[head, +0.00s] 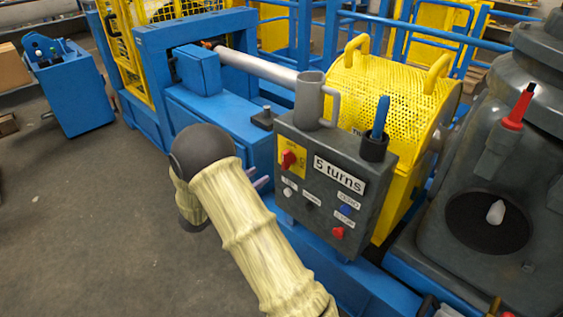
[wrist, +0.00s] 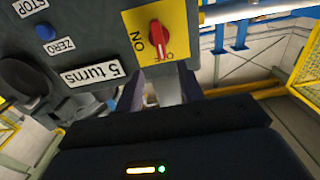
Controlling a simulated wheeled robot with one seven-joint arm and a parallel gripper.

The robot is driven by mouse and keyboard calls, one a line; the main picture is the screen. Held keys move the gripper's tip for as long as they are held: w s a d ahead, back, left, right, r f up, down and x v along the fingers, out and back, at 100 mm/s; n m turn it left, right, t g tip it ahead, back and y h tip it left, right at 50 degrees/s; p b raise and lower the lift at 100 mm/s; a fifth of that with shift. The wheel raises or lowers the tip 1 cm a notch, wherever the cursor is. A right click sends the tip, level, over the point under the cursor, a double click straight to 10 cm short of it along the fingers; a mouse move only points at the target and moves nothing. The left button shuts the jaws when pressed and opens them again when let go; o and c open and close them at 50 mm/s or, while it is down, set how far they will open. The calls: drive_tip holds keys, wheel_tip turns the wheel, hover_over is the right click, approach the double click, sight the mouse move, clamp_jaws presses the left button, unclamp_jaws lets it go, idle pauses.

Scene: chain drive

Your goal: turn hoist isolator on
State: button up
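The hoist isolator is a red rotary knob (head: 288,159) on a yellow plate at the upper left of the grey control box (head: 318,232). In the wrist view the picture is turned over, and the knob (wrist: 155,37) shows close up. Its white mark points toward the partly covered OFF lettering; ON is to the left. My gripper (head: 261,183) is just left of and below the isolator, apart from it. In the wrist view my gripper (wrist: 168,93) shows two spread fingers with an empty gap between them. My dark gripper body hides the lower part of that view.
The box also carries a "5 turns" sign (head: 339,176), a blue button (head: 346,210) and a red button (head: 338,233). A grey mug (head: 311,100) and a dark cup (head: 373,147) with a blue-handled tool stand on top. A yellow mesh guard (head: 395,95) is behind.

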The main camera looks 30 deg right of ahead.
sight(283, 160)
drive_tip(key=b+x, duration=0.1)
drive_tip(key=x, duration=0.9)
drive_tip(key=shift+w+d, duration=0.15)
drive_tip(key=shift+d, duration=0.5)
drive_tip(key=shift+a, duration=0.1)
clamp_jaws()
